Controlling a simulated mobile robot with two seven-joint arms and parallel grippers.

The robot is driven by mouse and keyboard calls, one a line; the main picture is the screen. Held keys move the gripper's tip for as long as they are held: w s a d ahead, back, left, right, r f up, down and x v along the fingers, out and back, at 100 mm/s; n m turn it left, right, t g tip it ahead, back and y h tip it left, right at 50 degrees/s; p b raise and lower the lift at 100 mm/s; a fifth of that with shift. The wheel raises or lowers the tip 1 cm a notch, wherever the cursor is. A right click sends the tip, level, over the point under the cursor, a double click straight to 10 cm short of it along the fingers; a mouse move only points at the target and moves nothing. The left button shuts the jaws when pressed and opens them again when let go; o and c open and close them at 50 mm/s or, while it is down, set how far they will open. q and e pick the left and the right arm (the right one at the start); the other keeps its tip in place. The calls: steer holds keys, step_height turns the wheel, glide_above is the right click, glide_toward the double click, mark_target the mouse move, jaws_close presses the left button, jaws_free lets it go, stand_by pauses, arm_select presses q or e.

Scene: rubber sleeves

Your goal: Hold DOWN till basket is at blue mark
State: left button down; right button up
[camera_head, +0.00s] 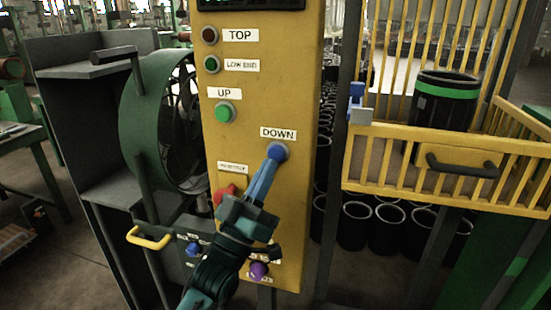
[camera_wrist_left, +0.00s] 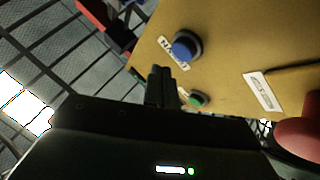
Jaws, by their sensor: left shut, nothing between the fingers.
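The yellow control panel (camera_head: 295,75) carries a blue round button (camera_head: 281,151) under the label DOWN. My left gripper (camera_head: 270,166) is shut and empty, its tips over the lower left of that button. In the left wrist view the shut fingertips (camera_wrist_left: 163,74) appear beside the blue button (camera_wrist_left: 183,49); I cannot tell whether they touch it. The yellow railed basket (camera_head: 400,181) is at the right. A blue mark (camera_head: 356,91) is on the dark post by the basket's left corner, just above a grey block (camera_head: 361,115). My right gripper is not in view.
The panel also has a green UP button (camera_head: 225,112), a green LOW END button (camera_head: 211,65) and a red knob (camera_head: 225,193). A black bin with a green band (camera_head: 447,92) stands in the basket. A green round fan housing (camera_head: 150,115) is left of the panel.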

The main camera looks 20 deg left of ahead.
mark_target(277, 153)
arm_select(q)
steer(key=shift+w, duration=0.7)
steer(key=shift+w, duration=0.15)
stand_by(1.5)
steer(key=shift+w, duration=0.3)
